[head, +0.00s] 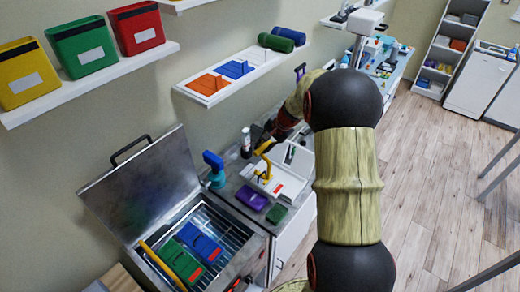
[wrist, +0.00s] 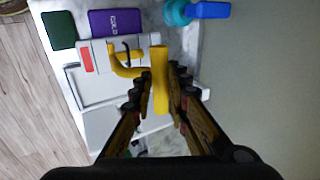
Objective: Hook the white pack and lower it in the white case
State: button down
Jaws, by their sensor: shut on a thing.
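My gripper (head: 278,135) is shut on the yellow hook tool; in the wrist view my gripper (wrist: 159,88) has its fingers on both sides of the handle. The yellow hook (head: 264,166) points down over the counter, and its bent end shows in the wrist view (wrist: 122,68). The white pack (wrist: 103,56) has a red label and a black loop; the hook's bend lies at that loop, and the pack seems to hang from it. The white case (wrist: 72,78) stands open under or beside the pack. Whether the pack touches the case is unclear.
A purple pack (head: 252,198) and a green pack (head: 276,214) lie on the counter near the case. A teal-and-blue tool (head: 214,168) stands at the left. The open metal tank (head: 150,185) holds green and blue packs. Shelves hang on the wall above.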

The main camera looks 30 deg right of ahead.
jog(key=w+d, duration=0.1)
jog(key=d, duration=0.9)
jog(key=shift+d, duration=0.2)
jog(key=shift+w+r, duration=0.1)
dwell(0.4)
jog(key=shift+f+b, duration=0.7)
jog(key=shift+f, duration=0.1)
dwell(2.0)
notch_tip(320, 180, down, 7)
jog(key=b, duration=0.5)
jog(key=shift+r, duration=0.2)
dwell(2.5)
